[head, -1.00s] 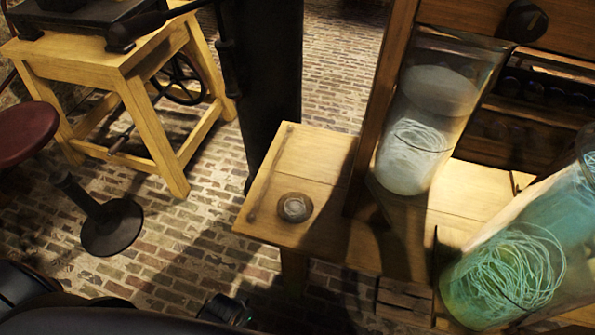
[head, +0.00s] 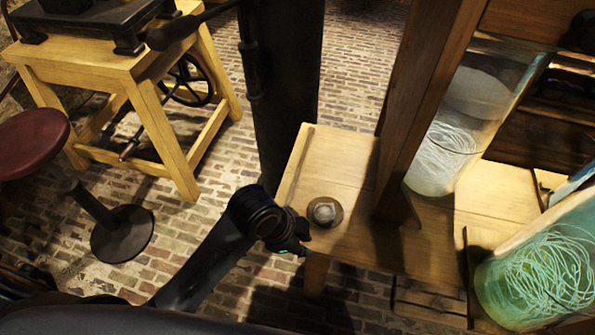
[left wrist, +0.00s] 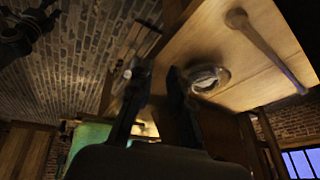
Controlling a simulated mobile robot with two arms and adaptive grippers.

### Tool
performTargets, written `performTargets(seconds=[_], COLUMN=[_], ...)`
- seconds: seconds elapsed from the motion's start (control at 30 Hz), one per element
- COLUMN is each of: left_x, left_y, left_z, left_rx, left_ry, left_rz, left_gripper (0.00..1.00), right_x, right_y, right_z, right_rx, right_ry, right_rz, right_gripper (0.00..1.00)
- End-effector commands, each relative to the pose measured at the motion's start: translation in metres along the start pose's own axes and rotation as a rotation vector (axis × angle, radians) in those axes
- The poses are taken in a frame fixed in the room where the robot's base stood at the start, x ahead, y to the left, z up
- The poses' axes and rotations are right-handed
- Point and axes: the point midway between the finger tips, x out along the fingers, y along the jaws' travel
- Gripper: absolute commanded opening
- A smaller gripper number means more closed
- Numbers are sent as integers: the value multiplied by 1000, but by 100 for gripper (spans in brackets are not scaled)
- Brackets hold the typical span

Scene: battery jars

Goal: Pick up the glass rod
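A thin rod with a knobbed end, which looks like the glass rod (head: 299,168), lies along the left edge of the wooden table (head: 345,160) in the head view. Its near end is by my left gripper (head: 293,238). In the left wrist view the rod (left wrist: 268,48) lies at upper right, apart from the fingers. My left gripper (left wrist: 157,76) is open there, its two fingers spread and nothing seen between them. In the head view it is low beside the table's near left corner. My right gripper is not in view.
A small round disc-like piece (head: 325,212) sits on the table close to the rod and gripper. A wooden post (head: 425,110) and glass jars (head: 440,160) with pale coiled strands (head: 545,275) stand to the right.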

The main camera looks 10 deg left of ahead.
Motion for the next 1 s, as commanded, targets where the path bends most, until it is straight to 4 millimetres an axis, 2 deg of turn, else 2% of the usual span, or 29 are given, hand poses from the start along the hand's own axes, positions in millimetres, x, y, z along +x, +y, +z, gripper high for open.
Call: performTargets(seconds=[0.1, 0.2, 0.3, 0.4, 0.5, 0.63, 0.77, 0.87, 1.0], left_x=[-6, -9, -15, -26, -40, -56, -60, -50, -26], left_y=[-13, -27, -47, -71, -93, -115, -123, -123, -120], left_z=[-30, -44, -46, -39, -29, -18, -12, -4, 12], left_rx=[390, 762, 1108, 1388, 1586, 1737, 1798, 1808, 1807], left_ry=[-12, -56, -124, -196, -254, -297, -310, -309, -308], left_rz=[50, 119, 206, 311, 415, 519, 570, 582, 582], left_gripper=[19, 19, 19, 19, 19, 19, 19, 19, 19], right_x=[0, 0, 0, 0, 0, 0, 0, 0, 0], right_y=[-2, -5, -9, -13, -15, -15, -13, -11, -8], right_z=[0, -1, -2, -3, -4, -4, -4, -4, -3], right_rx=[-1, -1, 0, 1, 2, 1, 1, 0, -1], right_ry=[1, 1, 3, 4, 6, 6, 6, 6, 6], right_rz=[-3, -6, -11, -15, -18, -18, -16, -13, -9], right_gripper=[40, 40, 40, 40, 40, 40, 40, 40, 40])
